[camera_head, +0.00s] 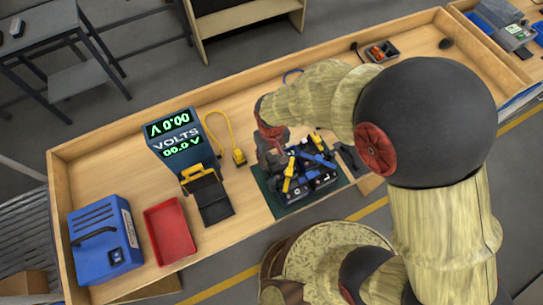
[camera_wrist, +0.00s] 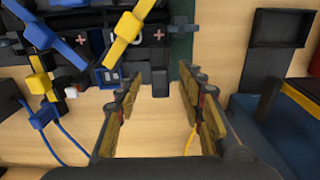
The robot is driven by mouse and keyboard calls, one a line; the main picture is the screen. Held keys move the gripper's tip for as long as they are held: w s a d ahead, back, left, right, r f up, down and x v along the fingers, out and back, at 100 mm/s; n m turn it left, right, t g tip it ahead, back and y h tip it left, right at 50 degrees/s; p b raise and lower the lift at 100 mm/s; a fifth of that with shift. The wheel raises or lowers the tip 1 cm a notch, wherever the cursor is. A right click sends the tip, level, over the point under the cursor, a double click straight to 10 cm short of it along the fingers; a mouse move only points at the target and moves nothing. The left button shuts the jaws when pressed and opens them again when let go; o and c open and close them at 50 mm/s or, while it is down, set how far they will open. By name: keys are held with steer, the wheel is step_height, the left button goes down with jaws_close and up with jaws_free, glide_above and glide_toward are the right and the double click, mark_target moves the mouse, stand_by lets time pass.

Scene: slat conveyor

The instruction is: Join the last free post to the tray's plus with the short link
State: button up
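The battery tray (camera_head: 310,190) sits on a green mat (camera_head: 268,195), with blue and yellow links lying across its dark cells. In the wrist view a yellow link (camera_wrist: 123,33) slants over the cells at the top, between two red plus marks. A blue link (camera_wrist: 48,40) slants at the upper left. I cannot tell which link is the short one. My gripper (camera_wrist: 160,88) is open, and only bare wood and a dark tab of the tray (camera_wrist: 160,80) show between its fingers. In the head view my gripper (camera_head: 270,150) is at the tray's far left corner, partly hidden by my arm.
A black holder (camera_head: 215,205), a red tray (camera_head: 168,232) and a blue case (camera_head: 105,245) stand left.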

step_height(320, 180, up, 12)
stand_by(0.6)
steer(key=shift+d, duration=0.1)
